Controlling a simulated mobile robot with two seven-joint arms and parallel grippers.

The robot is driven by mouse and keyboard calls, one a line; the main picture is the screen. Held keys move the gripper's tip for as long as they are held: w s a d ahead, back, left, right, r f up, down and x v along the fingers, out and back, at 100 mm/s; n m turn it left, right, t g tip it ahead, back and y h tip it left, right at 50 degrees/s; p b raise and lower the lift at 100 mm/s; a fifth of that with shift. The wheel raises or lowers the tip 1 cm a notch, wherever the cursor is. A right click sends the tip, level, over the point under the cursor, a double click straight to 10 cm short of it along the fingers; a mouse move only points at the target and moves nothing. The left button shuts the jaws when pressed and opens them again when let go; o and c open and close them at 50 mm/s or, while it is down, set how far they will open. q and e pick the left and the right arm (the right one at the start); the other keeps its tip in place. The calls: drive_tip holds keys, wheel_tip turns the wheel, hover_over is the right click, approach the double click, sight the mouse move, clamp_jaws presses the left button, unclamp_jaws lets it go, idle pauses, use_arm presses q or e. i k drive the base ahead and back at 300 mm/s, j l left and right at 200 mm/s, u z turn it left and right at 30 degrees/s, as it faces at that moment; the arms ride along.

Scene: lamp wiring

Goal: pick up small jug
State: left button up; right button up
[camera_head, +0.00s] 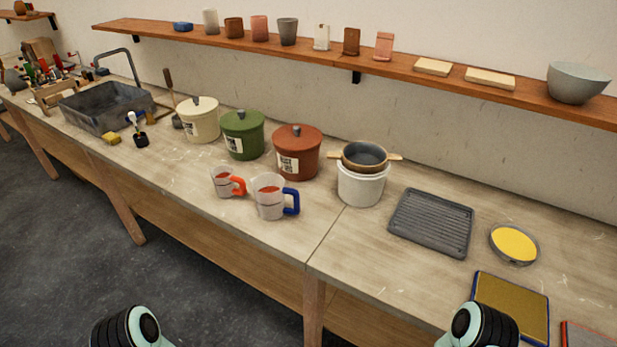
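Two clear jugs with reddish marks stand upright side by side near the front edge of the worktop. The small jug (224,183) has an orange-red handle on its right. The larger jug (269,198) has a blue handle and stands just to its right, closer to the front. Whether the small jug's handle touches the larger jug is hard to tell. Only black and mint parts of my two arms show at the bottom edge, in front of the worktop and well away from the jugs. Neither gripper's fingers are in view.
Cream (199,123), green (243,137) and red-brown (297,155) lidded buckets stand behind the jugs. A white bucket (361,186) with a sieve on top is to the right. A grey ribbed tray (432,222) lies further right. The worktop left of the small jug is clear.

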sight(224, 179)
drive_tip(key=j+z, duration=0.1)
drive_tip(key=z, duration=0.4)
drive_tip(key=j+z, duration=0.1)
drive_tip(key=z, duration=0.35)
drive_tip(key=j+z, duration=0.15)
drive_tip(key=z, duration=0.35)
drive_tip(key=k+j+z, duration=0.1)
drive_tip(key=j+z, duration=0.3)
drive_tip(key=k+j+z, duration=0.15)
drive_tip(key=j+z, duration=0.3)
drive_tip(key=k+j+z, duration=0.1)
drive_tip(key=j, duration=0.25)
drive_tip(key=k+j+z, duration=0.25)
drive_tip(key=k+j, duration=0.2)
drive_tip(key=j, duration=0.2)
